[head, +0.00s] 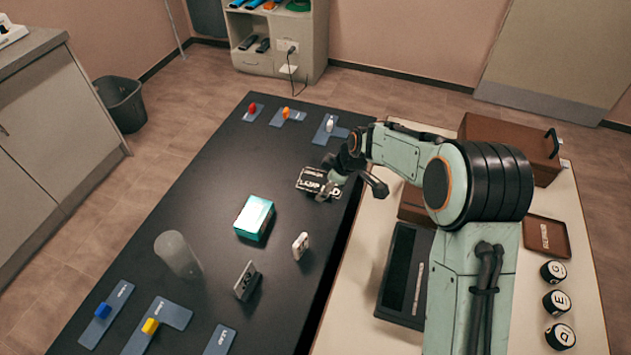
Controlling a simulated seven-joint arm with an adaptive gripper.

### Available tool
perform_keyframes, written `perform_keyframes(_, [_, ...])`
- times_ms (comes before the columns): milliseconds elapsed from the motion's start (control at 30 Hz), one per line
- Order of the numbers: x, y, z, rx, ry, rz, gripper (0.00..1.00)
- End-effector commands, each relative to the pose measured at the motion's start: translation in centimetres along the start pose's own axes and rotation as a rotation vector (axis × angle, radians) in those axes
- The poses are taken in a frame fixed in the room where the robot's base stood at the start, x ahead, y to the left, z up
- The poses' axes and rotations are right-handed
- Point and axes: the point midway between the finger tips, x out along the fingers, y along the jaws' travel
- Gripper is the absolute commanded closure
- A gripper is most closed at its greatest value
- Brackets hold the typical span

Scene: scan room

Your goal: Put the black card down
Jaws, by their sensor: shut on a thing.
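The black card (312,181) has pale lettering and a light edge. It is at the right side of the dark table (200,185) in the head view. My gripper (331,188) is shut on the card at its right end. The gripper and arm hide part of the card. I cannot tell whether the card touches the table or is held just above it.
A teal box (254,217), a clear cylinder (178,254), a small white item (300,246) and a grey upright item (246,281) stand on the table. Blue-grey pieces with coloured knobs line its far and near ends. A brown box (500,135) is at right.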

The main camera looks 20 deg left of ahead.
Motion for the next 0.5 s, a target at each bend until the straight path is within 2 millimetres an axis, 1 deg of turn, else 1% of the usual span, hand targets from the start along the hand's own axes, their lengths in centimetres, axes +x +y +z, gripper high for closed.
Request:
perform_keyframes(33, [1.0,0.9,-0.2,0.001,0.001,-0.001,0.80])
perform_keyframes(100, [2.4,2.2,-0.6,0.002,0.000,-0.001,0.80])
perform_keyframes(300, [5.6,5.4,-1.4,0.003,0.000,-0.001,0.80])
perform_keyframes(400, [8.1,6.3,-1.2,0.005,-0.001,-0.003,0.80])
perform_keyframes(500, [9.9,7.1,-1.2,0.004,-0.001,-0.002,0.80])
